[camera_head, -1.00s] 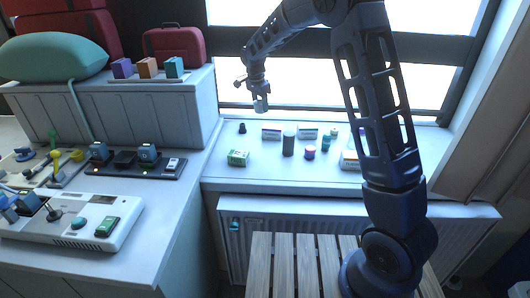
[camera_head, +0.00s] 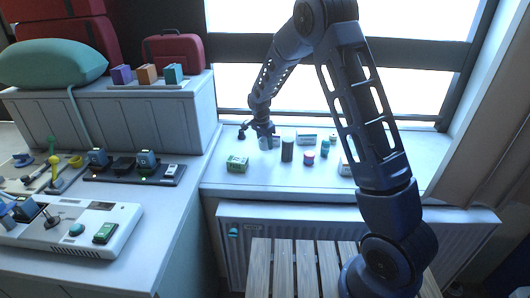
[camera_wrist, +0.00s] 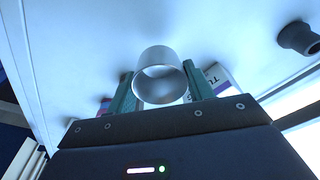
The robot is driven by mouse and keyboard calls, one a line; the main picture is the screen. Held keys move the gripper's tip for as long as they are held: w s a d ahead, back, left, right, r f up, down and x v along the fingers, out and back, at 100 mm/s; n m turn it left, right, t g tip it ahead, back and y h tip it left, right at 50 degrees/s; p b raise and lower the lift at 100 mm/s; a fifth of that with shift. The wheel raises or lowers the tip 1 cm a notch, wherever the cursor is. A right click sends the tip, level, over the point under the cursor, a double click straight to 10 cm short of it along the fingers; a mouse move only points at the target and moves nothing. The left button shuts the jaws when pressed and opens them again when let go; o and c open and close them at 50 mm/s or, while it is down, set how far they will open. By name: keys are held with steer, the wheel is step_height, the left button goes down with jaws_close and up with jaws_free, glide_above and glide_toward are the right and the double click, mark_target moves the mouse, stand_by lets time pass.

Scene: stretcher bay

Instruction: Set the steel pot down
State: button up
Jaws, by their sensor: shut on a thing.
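The steel pot (camera_wrist: 158,57) is a plain silvery cylinder with a round open end, held between the two green fingers of my gripper (camera_wrist: 161,84) in the wrist view. In the head view my gripper (camera_head: 264,137) is low over the white window sill (camera_head: 215,175), with the pot (camera_head: 265,144) beneath it, seen small. The pot looks upright and close to the sill's surface. I cannot tell whether its base touches the sill.
A green and white box (camera_head: 237,164) stands front left of the pot. A small dark object (camera_wrist: 299,38) shows in the wrist view. Clear sill lies in front.

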mark_target(262, 149)
steer(key=shift+f, duration=2.65)
steer(key=shift+f, duration=0.1)
steer(key=o, duration=1)
steer(key=r, duration=0.3)
steer(key=a+r, duration=0.1)
steer(key=r, duration=0.3)
steer(key=s+r, duration=0.1)
steer(key=r, duration=0.3)
steer(key=shift+a+r, duration=0.15)
steer(key=shift+s+r, duration=0.1)
steer(key=shift+r, duration=0.3)
